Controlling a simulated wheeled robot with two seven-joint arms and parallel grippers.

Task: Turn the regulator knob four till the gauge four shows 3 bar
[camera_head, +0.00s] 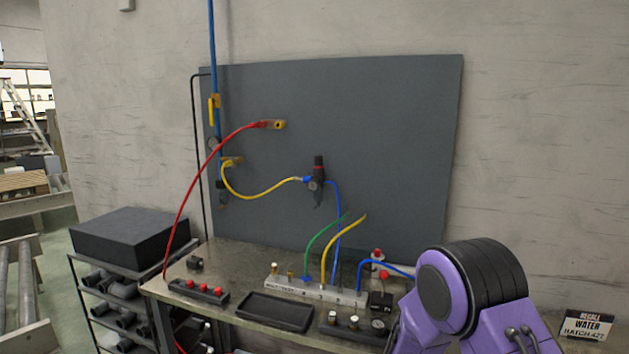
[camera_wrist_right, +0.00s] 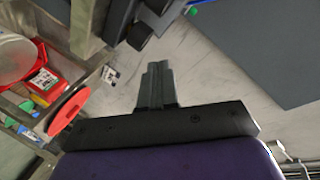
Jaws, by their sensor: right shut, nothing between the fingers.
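A regulator (camera_head: 318,168) with a dark upright knob and a small round gauge (camera_head: 314,185) is mounted on the grey panel. Another small gauge (camera_head: 378,323) sits on a dark block at the bench's front edge, beside small light-topped knobs (camera_head: 333,317). No number four is readable on any of them, and the dial readings are too small to tell. My right gripper (camera_wrist_right: 157,70) shows in the right wrist view, shut and empty, apart from the panel and the regulator. In the head view only my purple right arm shows, at lower right. My left gripper is out of view.
The grey panel (camera_head: 400,120) stands behind the metal bench (camera_head: 235,255). Red, yellow, green and blue hoses cross the space before it. A white manifold (camera_head: 320,291) and a black tray (camera_head: 275,312) are on the bench. Red bins (camera_wrist_right: 50,80) on a shelf show in the wrist view.

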